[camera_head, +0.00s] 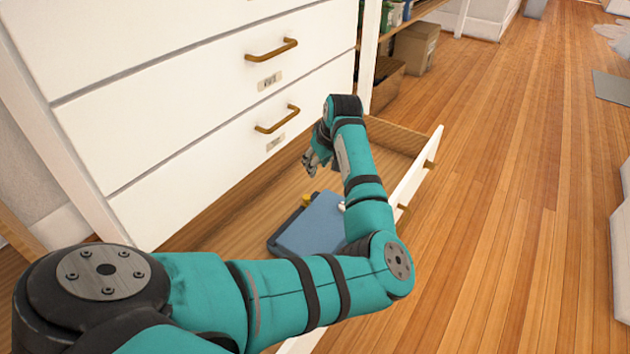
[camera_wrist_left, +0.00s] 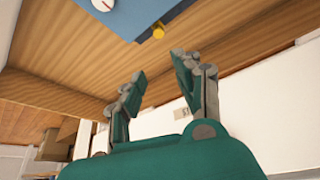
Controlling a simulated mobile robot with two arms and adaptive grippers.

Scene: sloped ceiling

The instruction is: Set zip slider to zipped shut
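A flat blue case (camera_head: 312,226) lies on the wooden floor of the open bottom drawer (camera_head: 235,216). A small yellow piece (camera_head: 306,200) sits at its edge, and a small white piece (camera_head: 341,206) shows by my forearm. I cannot tell which piece is the zip slider. In the left wrist view the blue case (camera_wrist_left: 140,12) is at the top, with the yellow piece (camera_wrist_left: 158,31) at its edge and a round white piece (camera_wrist_left: 103,4) on it. My left gripper (camera_wrist_left: 158,66) is open and empty, apart from the yellow piece. My arm hides part of the case. My right gripper is out of view.
The white drawer front (camera_head: 408,195) stands at the right of the open drawer. Closed white drawers with brass handles (camera_head: 277,119) rise above it.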

